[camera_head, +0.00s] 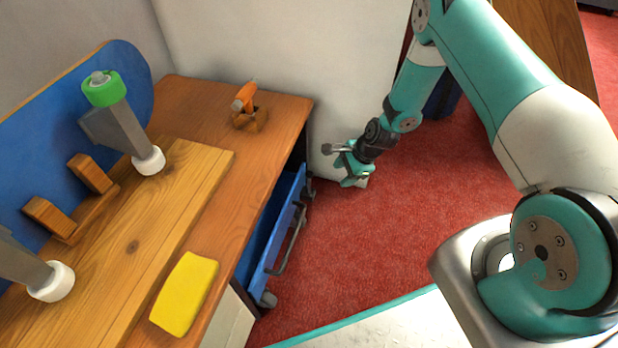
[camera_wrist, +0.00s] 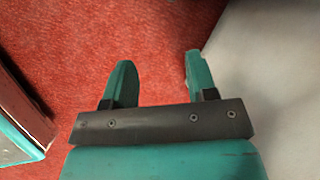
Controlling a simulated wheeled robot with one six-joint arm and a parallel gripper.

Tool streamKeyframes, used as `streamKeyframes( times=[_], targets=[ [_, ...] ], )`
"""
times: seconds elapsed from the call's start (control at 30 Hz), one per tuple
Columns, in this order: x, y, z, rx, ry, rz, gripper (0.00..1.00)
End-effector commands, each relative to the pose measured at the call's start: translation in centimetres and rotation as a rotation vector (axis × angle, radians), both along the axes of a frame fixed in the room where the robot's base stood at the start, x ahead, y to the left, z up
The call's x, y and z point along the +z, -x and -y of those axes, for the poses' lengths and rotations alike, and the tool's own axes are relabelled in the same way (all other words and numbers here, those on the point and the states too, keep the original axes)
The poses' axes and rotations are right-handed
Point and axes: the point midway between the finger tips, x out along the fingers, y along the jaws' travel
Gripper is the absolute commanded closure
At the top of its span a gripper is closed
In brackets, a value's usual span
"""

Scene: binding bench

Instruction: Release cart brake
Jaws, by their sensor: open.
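A blue cart (camera_head: 264,238) stands under the wooden bench in the head view, with a grey bar handle (camera_head: 291,240) on its outward side. A grey caster (camera_head: 268,299) shows at its near end and another caster (camera_head: 309,188) at its far end. I cannot make out a brake lever on either. My gripper (camera_head: 343,170) is open and empty, right of the cart's far end, apart from it and close to the white wall. In the wrist view, the open fingers (camera_wrist: 160,75) have only red carpet and pale wall beyond them; the cart is not recognisable there.
The bench (camera_head: 196,105) overhangs the cart. It bears a yellow pad (camera_head: 185,293), an orange-handled tool (camera_head: 245,98) and a grey post with a green knob (camera_head: 125,120). The white wall (camera_head: 300,55) stands behind. Red carpet (camera_head: 385,230) right of the cart is clear.

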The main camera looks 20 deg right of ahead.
Motion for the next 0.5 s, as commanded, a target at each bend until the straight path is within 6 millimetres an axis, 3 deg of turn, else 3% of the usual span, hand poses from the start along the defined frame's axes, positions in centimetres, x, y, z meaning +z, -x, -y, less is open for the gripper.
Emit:
streamKeyframes(
  times=[0.3,0.4,0.5],
  targets=[
    [-0.4,-3.4,-6.6,0.008,0.001,0.004,0.48],
    [-0.3,-4.2,-8.2,0.005,0.000,0.003,0.48],
    [-1.8,-4.3,-8.5,0.003,0.001,-0.001,0.48]
  ],
)
